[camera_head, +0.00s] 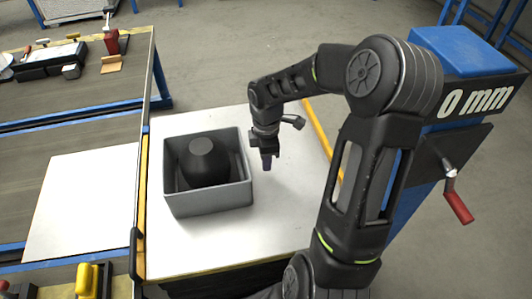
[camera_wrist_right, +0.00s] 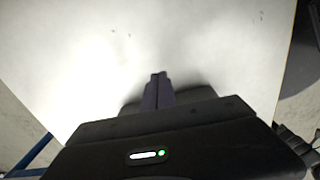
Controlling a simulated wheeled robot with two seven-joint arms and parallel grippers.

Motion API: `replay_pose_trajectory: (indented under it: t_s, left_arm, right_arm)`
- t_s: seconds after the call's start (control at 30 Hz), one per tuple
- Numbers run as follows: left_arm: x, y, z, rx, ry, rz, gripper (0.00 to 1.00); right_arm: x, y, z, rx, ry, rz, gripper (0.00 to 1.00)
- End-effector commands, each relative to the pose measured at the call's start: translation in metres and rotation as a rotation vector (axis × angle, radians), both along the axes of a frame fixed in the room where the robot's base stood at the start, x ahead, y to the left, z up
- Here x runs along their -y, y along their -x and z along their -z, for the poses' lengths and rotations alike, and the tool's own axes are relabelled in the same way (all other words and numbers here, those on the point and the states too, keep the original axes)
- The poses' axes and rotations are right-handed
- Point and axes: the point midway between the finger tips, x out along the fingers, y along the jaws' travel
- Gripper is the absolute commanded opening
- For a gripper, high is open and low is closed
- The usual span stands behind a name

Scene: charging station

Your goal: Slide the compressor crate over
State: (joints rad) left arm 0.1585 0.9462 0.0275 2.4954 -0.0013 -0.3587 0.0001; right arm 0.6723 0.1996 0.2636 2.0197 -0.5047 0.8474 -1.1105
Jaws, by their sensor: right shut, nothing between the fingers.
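The grey open-topped crate (camera_head: 212,198) stands on the white tabletop in the head view. The dark rounded compressor (camera_head: 209,160) sits inside it. My right gripper (camera_head: 267,166) points down just to the right of the crate, with a small gap to its right wall. Its fingers are shut and empty. In the right wrist view the closed fingertips (camera_wrist_right: 158,76) are over the bare white surface, and the crate does not show there. My left gripper is not in view.
The white tabletop (camera_head: 285,215) is clear to the right and front of the crate. A yellow-edged seam (camera_head: 143,180) runs along its left side, beside a second white panel (camera_head: 85,200) on a dark conveyor-like surface. A blue stand with a red-handled crank (camera_head: 459,205) rises at the right.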

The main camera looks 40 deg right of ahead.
Motion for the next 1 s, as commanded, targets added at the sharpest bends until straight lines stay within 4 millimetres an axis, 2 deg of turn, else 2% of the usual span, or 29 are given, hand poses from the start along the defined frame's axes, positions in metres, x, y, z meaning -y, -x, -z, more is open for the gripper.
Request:
replay_pose_trajectory:
  t_s: [0.03, 0.1, 0.33, 0.83, 1.0]
  left_arm:
    - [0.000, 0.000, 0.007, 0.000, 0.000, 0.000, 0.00]
    - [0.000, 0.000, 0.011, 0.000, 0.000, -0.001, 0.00]
    - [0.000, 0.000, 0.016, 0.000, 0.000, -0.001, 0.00]
    - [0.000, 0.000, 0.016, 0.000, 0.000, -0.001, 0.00]
    - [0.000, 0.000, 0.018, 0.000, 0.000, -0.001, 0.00]
  right_arm:
    - [-0.001, 0.001, 0.015, -0.002, -0.002, 0.000, 0.00]
    - [-0.001, 0.001, 0.028, -0.002, -0.002, 0.000, 0.00]
    - [-0.028, -0.018, 0.024, 0.002, -0.001, -0.003, 0.00]
    - [-0.036, -0.022, 0.022, 0.001, -0.001, -0.001, 0.00]
    - [-0.054, -0.034, 0.023, 0.002, -0.003, -0.008, 0.00]
